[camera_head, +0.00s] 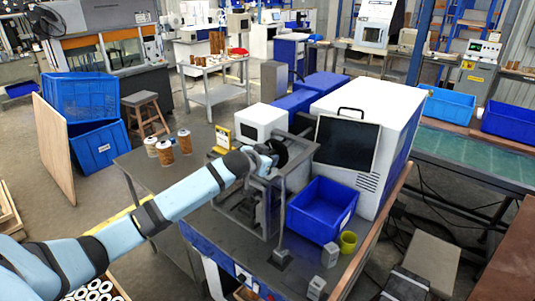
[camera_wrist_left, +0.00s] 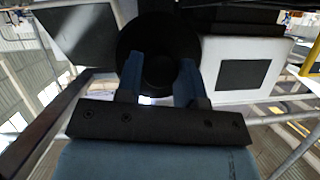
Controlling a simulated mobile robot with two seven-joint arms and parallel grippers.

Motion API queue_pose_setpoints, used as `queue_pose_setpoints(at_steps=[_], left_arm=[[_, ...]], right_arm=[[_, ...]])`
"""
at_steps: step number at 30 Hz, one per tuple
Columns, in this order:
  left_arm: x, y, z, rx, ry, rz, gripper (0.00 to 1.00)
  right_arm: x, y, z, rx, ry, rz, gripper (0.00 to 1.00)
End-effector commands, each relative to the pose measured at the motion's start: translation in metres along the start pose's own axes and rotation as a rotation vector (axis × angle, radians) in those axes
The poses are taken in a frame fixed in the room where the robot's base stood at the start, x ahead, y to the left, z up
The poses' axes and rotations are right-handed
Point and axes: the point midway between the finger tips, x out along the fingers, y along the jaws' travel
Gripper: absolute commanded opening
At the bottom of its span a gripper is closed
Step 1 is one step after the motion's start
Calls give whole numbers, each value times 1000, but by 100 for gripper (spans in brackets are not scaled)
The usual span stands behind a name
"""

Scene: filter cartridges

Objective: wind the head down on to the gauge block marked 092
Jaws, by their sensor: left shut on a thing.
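My left arm reaches in from the left to a grey metal frame (camera_head: 283,195) on the bench. My left gripper (camera_head: 268,154) is at the top of this frame, at a black round handwheel (camera_head: 296,153). In the left wrist view the two blue fingers (camera_wrist_left: 159,82) are shut on a dark round part of the handwheel (camera_wrist_left: 158,35). The head inside the frame is dark and partly hidden by the bars. Two small grey blocks, one by the blue bin (camera_head: 330,254) and one at the front edge (camera_head: 316,288), stand on the bench. I cannot read their marks. My right gripper is not in view.
A blue bin (camera_head: 318,222) and a yellow-green cup (camera_head: 348,242) stand right of the frame. A white machine with a dark screen (camera_head: 346,143) is behind them. Several brown-and-white cartridges (camera_head: 165,153) stand on the grey table at the left.

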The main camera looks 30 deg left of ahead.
Motion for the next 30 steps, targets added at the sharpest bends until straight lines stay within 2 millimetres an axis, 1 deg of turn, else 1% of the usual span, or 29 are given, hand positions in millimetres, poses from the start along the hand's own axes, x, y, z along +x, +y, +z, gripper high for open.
queue_pose_setpoints(at_steps=[6,12,28,29,30], left_arm=[[0,1,0,111,1,-46,11],[0,1,0,168,3,-70,11],[0,1,0,190,4,-79,12],[0,1,0,190,4,-79,38],[0,1,0,190,4,-79,47]], right_arm=[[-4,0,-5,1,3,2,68],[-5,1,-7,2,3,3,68],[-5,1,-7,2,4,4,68],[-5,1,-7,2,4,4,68],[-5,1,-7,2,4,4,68]])
